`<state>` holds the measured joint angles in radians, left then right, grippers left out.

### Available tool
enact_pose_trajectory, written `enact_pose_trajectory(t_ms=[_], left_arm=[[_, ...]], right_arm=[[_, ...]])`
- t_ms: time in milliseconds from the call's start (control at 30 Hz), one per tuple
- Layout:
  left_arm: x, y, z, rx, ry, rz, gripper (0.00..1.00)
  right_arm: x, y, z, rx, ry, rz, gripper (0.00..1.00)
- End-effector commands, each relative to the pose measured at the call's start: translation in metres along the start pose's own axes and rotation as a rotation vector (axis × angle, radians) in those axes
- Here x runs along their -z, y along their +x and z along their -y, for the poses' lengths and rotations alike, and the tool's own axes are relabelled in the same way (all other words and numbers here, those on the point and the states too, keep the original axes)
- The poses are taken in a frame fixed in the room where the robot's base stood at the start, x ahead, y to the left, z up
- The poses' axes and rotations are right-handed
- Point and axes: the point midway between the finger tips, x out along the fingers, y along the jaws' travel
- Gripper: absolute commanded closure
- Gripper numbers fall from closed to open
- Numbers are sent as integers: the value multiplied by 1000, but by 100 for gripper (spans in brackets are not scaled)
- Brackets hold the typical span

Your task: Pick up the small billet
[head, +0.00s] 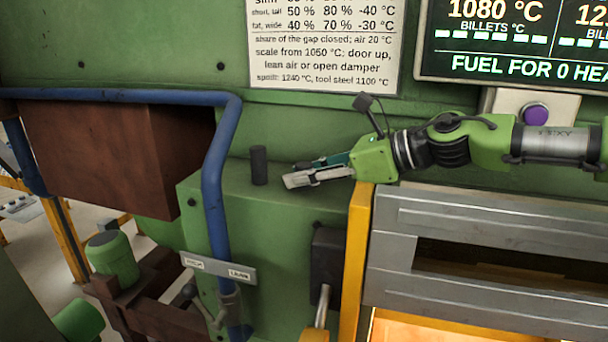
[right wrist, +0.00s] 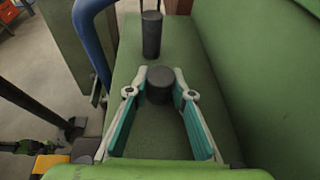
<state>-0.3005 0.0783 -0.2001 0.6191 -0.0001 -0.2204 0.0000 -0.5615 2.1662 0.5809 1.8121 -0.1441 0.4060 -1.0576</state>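The small billet is a short dark cylinder (right wrist: 160,85), upright on the green ledge (right wrist: 150,135) in the right wrist view. My right gripper (right wrist: 160,73) is open with a fingertip on either side of it. Narrow gaps seem to show beside the billet, but contact is hard to judge. In the head view my right gripper (head: 290,175) reaches in from the right, low over the ledge, and its fingers hide the small billet. A taller dark cylinder (head: 259,165) stands upright just beyond the fingertips; it also shows in the right wrist view (right wrist: 152,35). My left gripper is not in view.
A blue pipe (head: 214,190) runs down left of the ledge, beside a rust-brown box (head: 100,150). A green wall with a printed sign (head: 325,40) rises behind. A yellow post (head: 356,255) and grey furnace door (head: 480,230) stand at the right.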

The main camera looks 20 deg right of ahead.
Motion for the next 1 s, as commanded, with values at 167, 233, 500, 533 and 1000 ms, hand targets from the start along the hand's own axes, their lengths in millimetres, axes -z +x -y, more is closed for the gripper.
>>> enact_pose_trajectory(t_ms=[167,233,500,533,1000], left_arm=[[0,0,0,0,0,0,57],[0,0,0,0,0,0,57],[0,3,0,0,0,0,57],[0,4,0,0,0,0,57],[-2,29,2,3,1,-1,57]], right_arm=[[-1,-1,0,1,-1,2,100],[-1,-1,0,1,-1,2,100],[-4,-2,0,1,-3,2,100],[-6,-2,0,1,-3,2,100],[-57,-63,-11,4,-6,7,100]])
